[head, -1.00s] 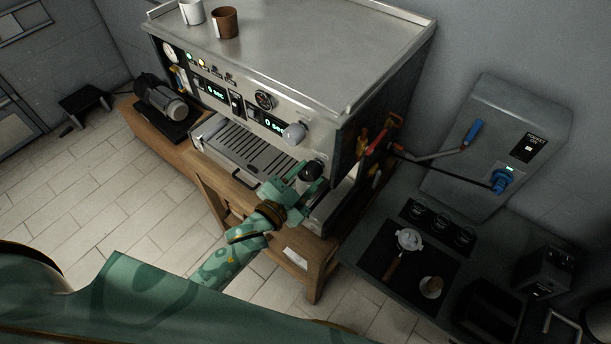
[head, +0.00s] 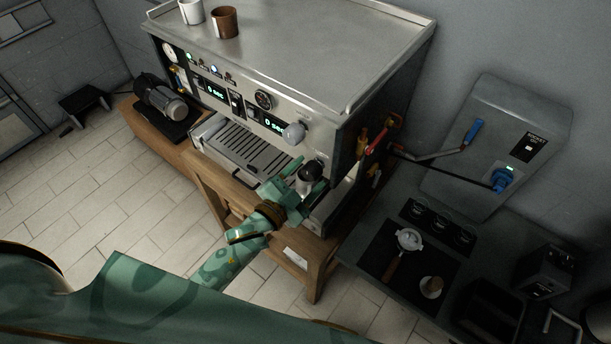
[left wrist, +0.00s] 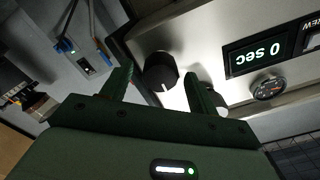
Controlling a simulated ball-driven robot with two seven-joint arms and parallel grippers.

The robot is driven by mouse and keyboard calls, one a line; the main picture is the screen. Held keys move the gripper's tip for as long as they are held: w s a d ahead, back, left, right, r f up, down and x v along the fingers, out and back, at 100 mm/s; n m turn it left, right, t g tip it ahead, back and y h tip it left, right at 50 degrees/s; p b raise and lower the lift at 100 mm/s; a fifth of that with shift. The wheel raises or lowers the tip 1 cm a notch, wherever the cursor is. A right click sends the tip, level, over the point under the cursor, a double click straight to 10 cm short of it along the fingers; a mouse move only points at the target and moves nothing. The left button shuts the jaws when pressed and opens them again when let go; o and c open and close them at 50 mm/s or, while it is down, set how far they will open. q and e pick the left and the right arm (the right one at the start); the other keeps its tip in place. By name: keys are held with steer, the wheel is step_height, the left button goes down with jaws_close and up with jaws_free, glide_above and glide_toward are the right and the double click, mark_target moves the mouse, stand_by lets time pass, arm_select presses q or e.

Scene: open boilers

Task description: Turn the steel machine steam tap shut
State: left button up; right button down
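The steel machine (head: 300,60) stands on a wooden bench. A round black knob, which I take to be the steam tap, is on the right of its front; it shows in the head view (head: 312,170) and, with a white mark, in the left wrist view (left wrist: 158,72). My left gripper (head: 300,182) is in front of this knob. In the left wrist view its two fingers (left wrist: 155,88) are spread, with the knob between and just beyond their tips; contact cannot be told. My right gripper is not in view.
A grey knob (head: 293,133) sits above left on the front panel. A white mug (head: 191,11) and a brown mug (head: 225,22) stand on top. Red-handled valves (head: 382,138) are at the machine's right side. A counter with a portafilter (head: 408,240) is at the right.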

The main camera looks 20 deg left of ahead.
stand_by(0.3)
arm_select(q)
steer(key=b+v, duration=0.2)
steer(key=v, duration=1.4)
steer(key=shift+s, duration=0.2)
